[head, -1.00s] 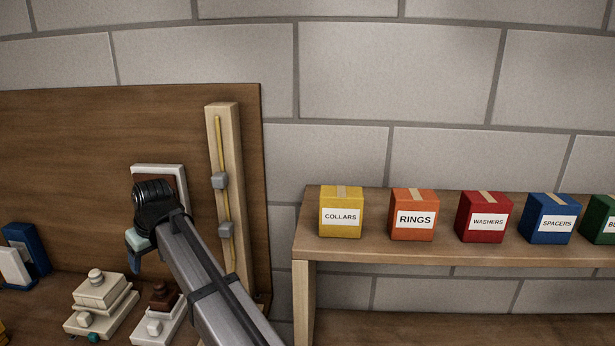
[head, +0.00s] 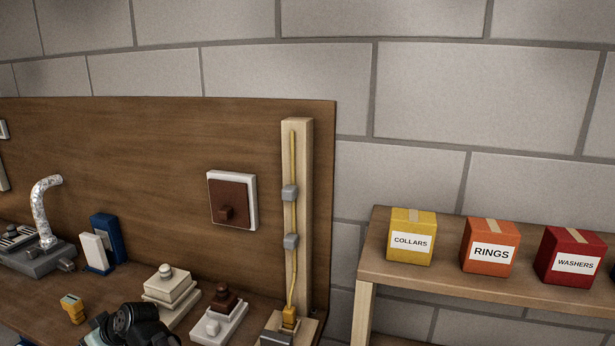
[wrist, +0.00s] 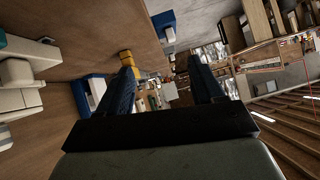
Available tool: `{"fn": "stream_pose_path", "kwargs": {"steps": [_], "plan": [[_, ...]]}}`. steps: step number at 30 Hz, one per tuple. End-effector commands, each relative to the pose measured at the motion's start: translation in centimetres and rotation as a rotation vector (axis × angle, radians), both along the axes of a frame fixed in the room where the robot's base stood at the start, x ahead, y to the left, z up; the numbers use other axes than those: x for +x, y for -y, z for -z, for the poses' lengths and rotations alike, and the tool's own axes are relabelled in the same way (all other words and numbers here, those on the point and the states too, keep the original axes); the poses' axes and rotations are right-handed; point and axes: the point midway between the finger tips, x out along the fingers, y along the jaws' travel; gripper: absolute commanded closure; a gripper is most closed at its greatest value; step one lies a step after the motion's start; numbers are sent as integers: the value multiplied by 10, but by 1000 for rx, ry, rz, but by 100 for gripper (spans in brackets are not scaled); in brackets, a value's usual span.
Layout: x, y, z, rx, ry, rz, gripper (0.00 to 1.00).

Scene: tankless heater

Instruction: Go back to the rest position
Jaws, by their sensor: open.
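My gripper's wrist (head: 138,325) shows as a black, rounded part at the bottom of the head view, in front of the cream stepped block; its fingers are mostly hidden or cut off there. In the wrist view my gripper (wrist: 165,88) has two blue fingers spread apart with nothing between them. A brown plate with a small knob in a white frame (head: 232,201) is on the upright wooden board (head: 120,150), clear of my arm.
A wooden post (head: 297,200) with a yellow cable and grey clips stands right of the plate. Cream (head: 168,290) and brown-topped (head: 220,310) blocks, a small yellow part (head: 73,309) and a grey unit with a silver hose (head: 44,215) sit on the bench. A shelf (head: 480,290) holds labelled boxes.

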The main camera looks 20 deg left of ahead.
Motion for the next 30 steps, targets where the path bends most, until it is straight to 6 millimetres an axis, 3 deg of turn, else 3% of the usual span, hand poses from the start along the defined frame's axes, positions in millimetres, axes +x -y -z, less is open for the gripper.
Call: {"fn": "stream_pose_path", "kwargs": {"steps": [1, 8, 18, 24, 30], "plan": [[-21, -4, 24, -11, 16, -48, 33], [-102, -13, 115, -33, 111, -258, 33], [-221, 6, 245, -37, 248, -561, 33], [-273, 26, 303, -30, 313, -699, 33], [-300, 46, 340, -29, 349, -782, 33]]}}
